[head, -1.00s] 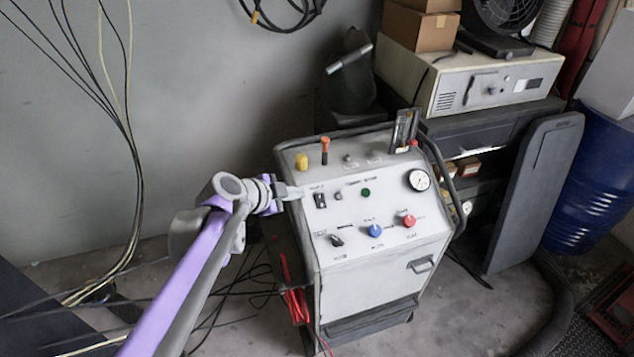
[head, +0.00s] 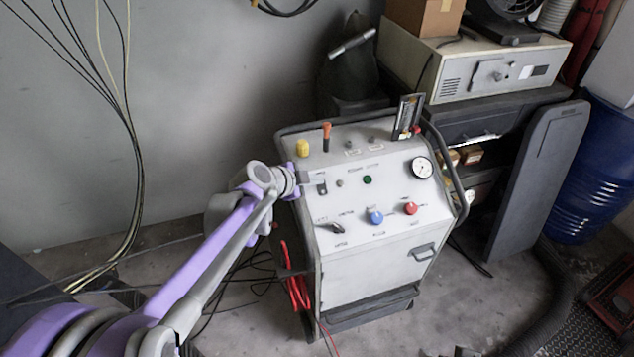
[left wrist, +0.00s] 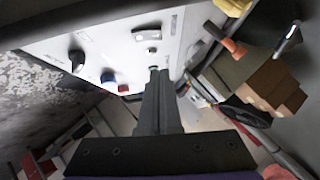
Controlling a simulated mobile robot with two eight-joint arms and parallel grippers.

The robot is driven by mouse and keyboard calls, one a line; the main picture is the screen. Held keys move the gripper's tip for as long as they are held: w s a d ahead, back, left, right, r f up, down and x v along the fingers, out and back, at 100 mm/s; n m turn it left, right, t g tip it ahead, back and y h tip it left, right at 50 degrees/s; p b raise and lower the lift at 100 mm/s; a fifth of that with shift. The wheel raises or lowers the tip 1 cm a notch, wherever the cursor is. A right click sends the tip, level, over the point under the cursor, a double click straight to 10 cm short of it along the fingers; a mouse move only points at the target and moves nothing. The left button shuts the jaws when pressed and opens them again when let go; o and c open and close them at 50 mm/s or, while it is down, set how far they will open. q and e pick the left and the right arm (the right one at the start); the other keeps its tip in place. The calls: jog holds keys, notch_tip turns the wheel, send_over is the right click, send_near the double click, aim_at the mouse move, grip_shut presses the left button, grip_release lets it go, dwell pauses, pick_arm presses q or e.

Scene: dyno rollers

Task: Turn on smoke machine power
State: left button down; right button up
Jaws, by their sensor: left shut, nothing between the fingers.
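The smoke machine is a white cart with a sloped control panel (head: 350,200) in the middle of the head view. A small black power rocker switch (head: 322,189) sits at the panel's upper left. It also shows as a dark rectangle in the left wrist view (left wrist: 147,35). My right gripper is not in view.
The panel also carries a green button (head: 367,180), a blue knob (head: 376,217), a red knob (head: 410,208), a black selector (head: 331,228) and a gauge (head: 422,167). A yellow knob (head: 302,148) and orange lever (head: 327,136) stand along the top. Red cables (head: 295,280) hang at left.

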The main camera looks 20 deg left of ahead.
aim_at(316, 191)
pick_arm(q)
jog(key=w+f, duration=0.3)
jog(key=shift+f, duration=0.2)
jog(key=shift+w+a+f, duration=0.3)
jog(key=shift+w+f, duration=0.05)
jog(key=shift+f, duration=0.25)
jog(key=shift+w+a+f+g, duration=0.15)
jog(key=shift+w+f+g, duration=0.05)
jog(key=shift+w+g, duration=0.1)
jog(key=shift+s, duration=0.2)
jog(key=shift+s+d+f, duration=0.15)
jog(key=shift+s+d, duration=0.35)
jog(key=shift+s, duration=0.05)
